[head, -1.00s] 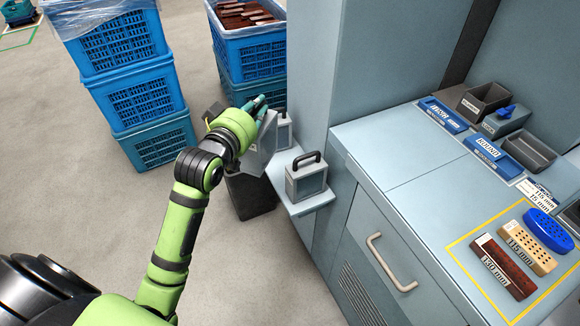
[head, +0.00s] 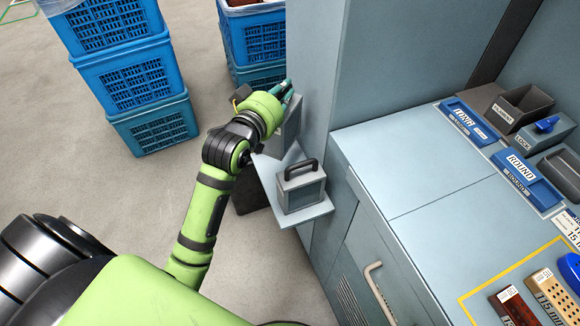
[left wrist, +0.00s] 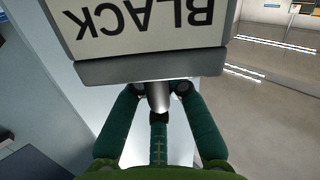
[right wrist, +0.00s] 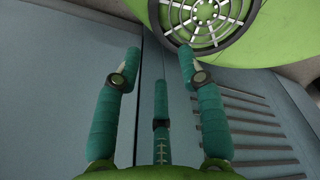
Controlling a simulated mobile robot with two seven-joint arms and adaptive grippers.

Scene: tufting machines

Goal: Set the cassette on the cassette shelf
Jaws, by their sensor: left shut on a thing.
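My left gripper (head: 287,92) is shut on the cassette (left wrist: 145,25), a grey case whose white BLACK label appears upside down in the left wrist view. The cassette shelf (head: 312,214) is a pale ledge on the machine's side. A grey cassette with a black handle (head: 301,187) stands upright on its near end. Another grey body (head: 291,127) shows below my left fingers at the far end; I cannot tell whether it is the held cassette or whether it touches the shelf. My right gripper (right wrist: 157,65) is open and empty, in the right wrist view only.
The machine's tall panel (head: 315,75) rises close to my left gripper. Blue crates (head: 133,80) are stacked at the left, with another stack (head: 257,40) behind the gripper. A dark bin (head: 250,198) stands below the shelf. The counter (head: 440,225) holds labelled trays and blocks.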

